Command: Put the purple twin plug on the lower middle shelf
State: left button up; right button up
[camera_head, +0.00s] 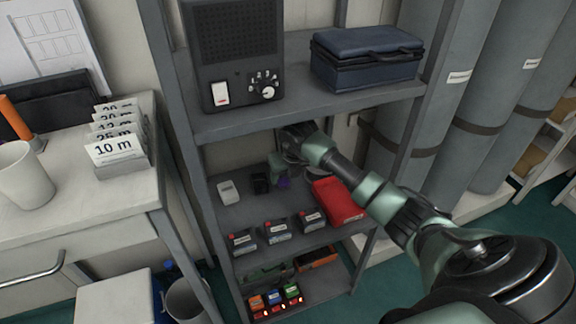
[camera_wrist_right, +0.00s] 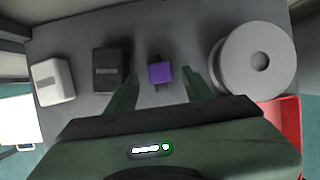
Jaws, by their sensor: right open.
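The purple twin plug (camera_wrist_right: 161,73) sits on a grey shelf (camera_wrist_right: 85,28) in the right wrist view, between and just beyond the fingertips of my right gripper (camera_wrist_right: 158,85). The gripper is open and I see no contact with the plug. My left gripper is not in view.
A black block (camera_wrist_right: 112,70) and a white block (camera_wrist_right: 52,81) stand left of the plug, a white round reel (camera_wrist_right: 257,60) right of it. A red case (camera_head: 338,201) lies nearby. Small labelled boxes (camera_head: 277,230) line the shelf front. The upper shelf (camera_head: 300,98) overhangs my arm.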

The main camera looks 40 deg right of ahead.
pick_arm(q)
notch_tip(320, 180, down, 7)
jog(key=p, duration=0.1)
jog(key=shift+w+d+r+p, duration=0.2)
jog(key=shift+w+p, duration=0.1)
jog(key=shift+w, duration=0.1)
pick_arm(e)
jog(key=v, duration=0.9)
jog(key=shift+s+r, duration=0.15)
jog(key=shift+r, duration=0.25)
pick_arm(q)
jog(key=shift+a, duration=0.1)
